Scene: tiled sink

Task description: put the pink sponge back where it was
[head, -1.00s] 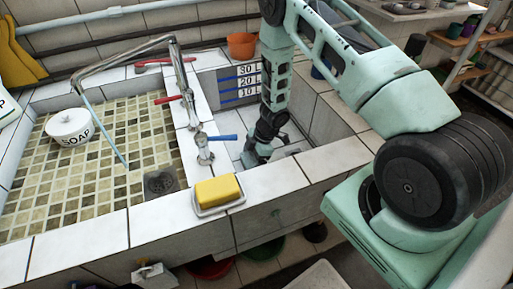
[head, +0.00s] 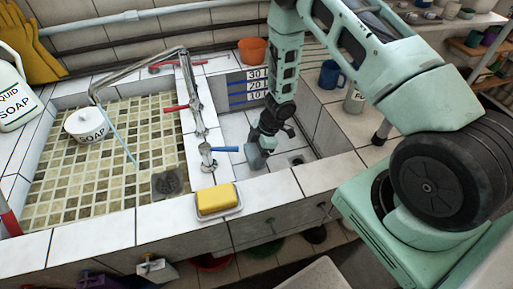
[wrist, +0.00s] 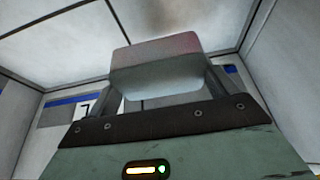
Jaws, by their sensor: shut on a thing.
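My gripper (head: 258,156) is down inside the right-hand basin (head: 314,140) in the head view, near its left wall. In the wrist view my gripper (wrist: 160,84) is shut on a pale block with a faint pinkish top, which looks like the pink sponge (wrist: 156,68). The sponge sits between the two fingers, with tiled basin walls around it. In the head view the sponge is too small and too hidden by the gripper to make out clearly.
A yellow sponge (head: 215,197) lies on a white dish (head: 230,214) on the front ledge. A tap with a blue handle (head: 226,149) stands close left of my gripper. An orange pot (head: 252,51) and a blue mug (head: 331,74) stand behind and right of the basin.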

